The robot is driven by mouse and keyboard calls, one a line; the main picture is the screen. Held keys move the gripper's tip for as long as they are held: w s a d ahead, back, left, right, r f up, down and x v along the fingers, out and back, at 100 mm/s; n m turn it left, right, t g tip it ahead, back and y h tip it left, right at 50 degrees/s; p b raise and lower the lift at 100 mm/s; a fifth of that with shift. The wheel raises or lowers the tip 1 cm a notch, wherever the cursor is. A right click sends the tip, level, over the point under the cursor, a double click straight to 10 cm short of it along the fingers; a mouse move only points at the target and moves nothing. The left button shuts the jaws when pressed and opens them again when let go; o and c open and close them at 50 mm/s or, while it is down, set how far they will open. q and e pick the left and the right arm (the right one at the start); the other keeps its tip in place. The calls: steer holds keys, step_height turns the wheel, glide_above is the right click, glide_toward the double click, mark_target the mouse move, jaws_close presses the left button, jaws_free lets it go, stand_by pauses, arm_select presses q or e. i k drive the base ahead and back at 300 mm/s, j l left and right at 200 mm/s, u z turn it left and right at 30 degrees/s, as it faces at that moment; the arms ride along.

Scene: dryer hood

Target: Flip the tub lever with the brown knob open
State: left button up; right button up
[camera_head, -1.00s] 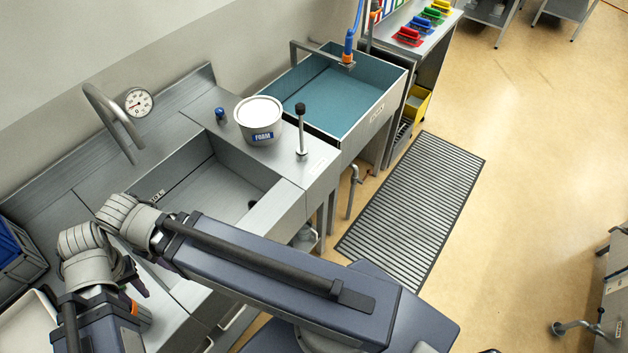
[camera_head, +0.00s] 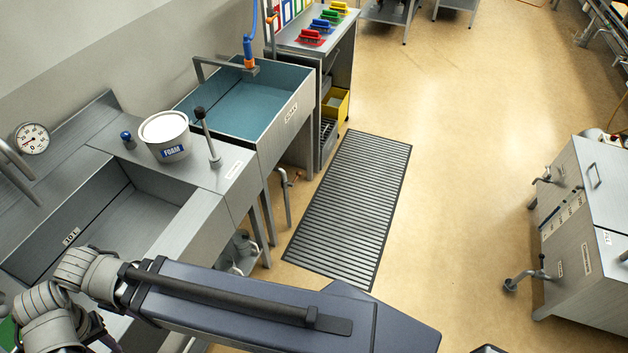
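A teal-lined tub (camera_head: 240,104) stands at the back left, with a label on its front. I cannot tell whether this is the brown knob or how a lever there is set. An upright lever with a black knob (camera_head: 207,135) stands on the sink counter, left of the tub. My arm links cross the lower left, well in front of the tub. No gripper fingertips can be made out.
A white foam bucket (camera_head: 166,138) and a blue knob (camera_head: 127,137) are on the steel sink counter. A slatted floor mat (camera_head: 352,205) lies right of the tub. A grey cabinet (camera_head: 590,215) with levers stands at far right.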

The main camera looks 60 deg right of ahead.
mark_target(298, 174)
steer(key=z, duration=1.55)
steer(key=i+l, duration=0.2)
steer(key=i, duration=0.15)
steer(key=i+l+z, duration=0.1)
steer(key=i, duration=0.25)
steer(key=i+l, duration=0.3)
steer(key=i+z, duration=0.05)
